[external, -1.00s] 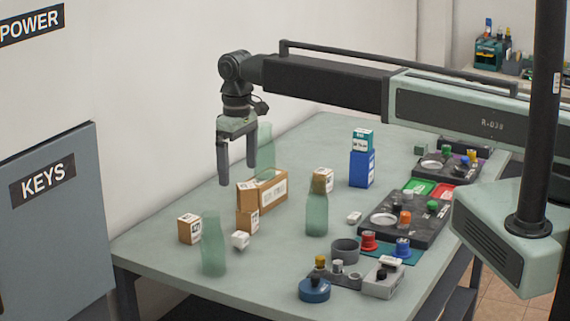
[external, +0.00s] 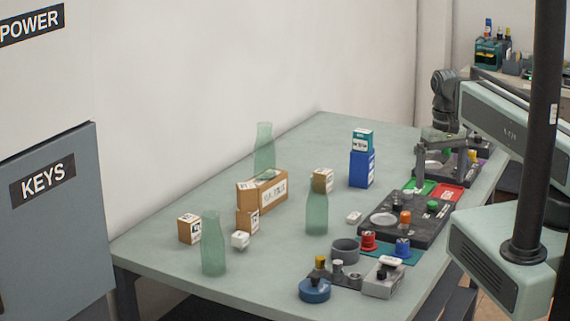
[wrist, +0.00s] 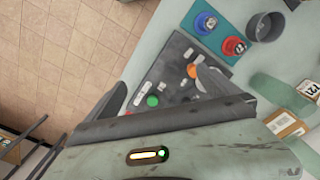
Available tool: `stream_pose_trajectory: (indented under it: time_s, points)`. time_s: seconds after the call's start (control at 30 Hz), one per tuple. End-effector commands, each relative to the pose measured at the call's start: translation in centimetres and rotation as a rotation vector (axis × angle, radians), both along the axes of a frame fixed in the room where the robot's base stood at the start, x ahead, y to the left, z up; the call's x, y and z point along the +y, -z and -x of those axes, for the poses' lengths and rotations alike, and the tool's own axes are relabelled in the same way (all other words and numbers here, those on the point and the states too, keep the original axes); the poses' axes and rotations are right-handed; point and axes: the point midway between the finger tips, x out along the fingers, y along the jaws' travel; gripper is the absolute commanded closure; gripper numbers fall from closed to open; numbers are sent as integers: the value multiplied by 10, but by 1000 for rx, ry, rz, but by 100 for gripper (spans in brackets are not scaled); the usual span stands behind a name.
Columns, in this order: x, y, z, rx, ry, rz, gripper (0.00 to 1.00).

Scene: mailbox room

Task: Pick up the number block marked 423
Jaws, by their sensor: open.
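Several small cardboard-brown blocks with white number labels stand on the grey-green table. One stands at the front left (external: 189,229), and its label seems to start with 42, though the last digit is unclear. Another block (external: 247,220) stands in front of the long brown box, and a third (external: 322,180) stands behind a green bottle; their numbers are too small to read. In the wrist view a block (wrist: 308,88) at the right edge appears to read 121. My gripper (external: 441,172) is open and empty above the dark panel at the table's right side, far from the blocks.
Translucent green bottles (external: 213,244) (external: 317,207) (external: 264,148) stand among the blocks, beside the long brown box (external: 263,192). A blue box (external: 361,170) stands farther back. The dark button panel (external: 418,232) and grey cup (external: 344,251) line the right side. The left rear tabletop is mostly clear.

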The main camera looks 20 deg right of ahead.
Motion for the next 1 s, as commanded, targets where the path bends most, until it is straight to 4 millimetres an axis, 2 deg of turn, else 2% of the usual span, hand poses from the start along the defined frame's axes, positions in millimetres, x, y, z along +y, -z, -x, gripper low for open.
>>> stream_pose_trajectory:
  time_s: [0.07, 0.2, 0.23, 0.5, 0.57, 0.67, 0.77, 0.8, 0.9, 0.97, 1.0]
  points:
    - [0, 0, 1, 0, 14, 0, 0]
    - [1, 0, 0, 0, 16, 0, 39]
    - [1, 0, 0, 0, 16, 0, 44]
    - [2, 0, -1, -1, 15, -1, 44]
    - [11, 2, -5, -16, 16, -12, 44]
    - [59, 10, -28, -90, 35, -82, 44]
    - [139, 15, -55, -189, 82, -215, 44]
    - [172, 14, -63, -222, 107, -278, 44]
    - [249, 9, -75, -281, 165, -428, 44]
    - [289, 12, -79, -333, 150, -499, 44]
    - [315, 10, -81, -362, 144, -547, 44]
